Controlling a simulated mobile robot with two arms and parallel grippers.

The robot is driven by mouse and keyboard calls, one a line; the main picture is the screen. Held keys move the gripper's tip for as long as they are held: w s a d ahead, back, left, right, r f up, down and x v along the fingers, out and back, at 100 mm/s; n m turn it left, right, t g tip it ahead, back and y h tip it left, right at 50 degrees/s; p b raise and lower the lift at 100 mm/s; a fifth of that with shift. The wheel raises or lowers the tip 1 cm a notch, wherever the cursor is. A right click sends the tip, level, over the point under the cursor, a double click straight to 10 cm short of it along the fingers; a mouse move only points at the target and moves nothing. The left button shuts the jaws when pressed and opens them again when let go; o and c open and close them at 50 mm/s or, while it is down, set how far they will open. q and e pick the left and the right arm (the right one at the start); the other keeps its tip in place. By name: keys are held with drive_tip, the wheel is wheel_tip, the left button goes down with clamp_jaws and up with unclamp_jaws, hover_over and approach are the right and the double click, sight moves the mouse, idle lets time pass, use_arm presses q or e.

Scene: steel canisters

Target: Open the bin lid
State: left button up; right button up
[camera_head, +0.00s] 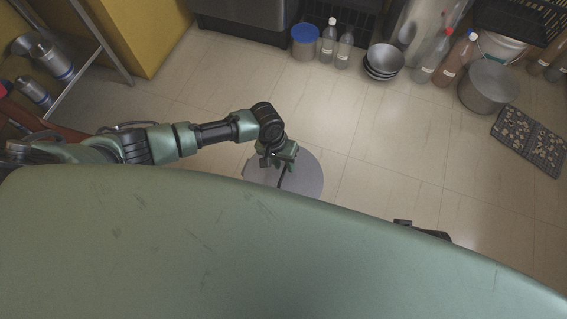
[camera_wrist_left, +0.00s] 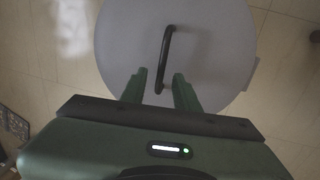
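The bin lid (camera_head: 312,180) is a round grey disc low in front of my body, partly hidden by my green body in the head view. It fills the upper middle of the left wrist view (camera_wrist_left: 215,40), with a dark bar handle (camera_wrist_left: 167,45) across it. My left gripper (camera_wrist_left: 162,86) is open, its two green fingers apart on either side of the lower end of the handle. I cannot tell whether they touch it. In the head view the left gripper (camera_head: 279,158) is over the lid. The bin's body is hidden.
On the tiled floor (camera_head: 240,85) at the back stand a blue-lidded container (camera_head: 305,42), bottles (camera_head: 328,40), stacked bowls (camera_head: 384,60) and a large pot (camera_head: 488,87). A metal shelf (camera_head: 100,40) stands left. Floor around the lid is clear.

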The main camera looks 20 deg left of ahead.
use_arm(q)
clamp_jaws()
idle(1.4)
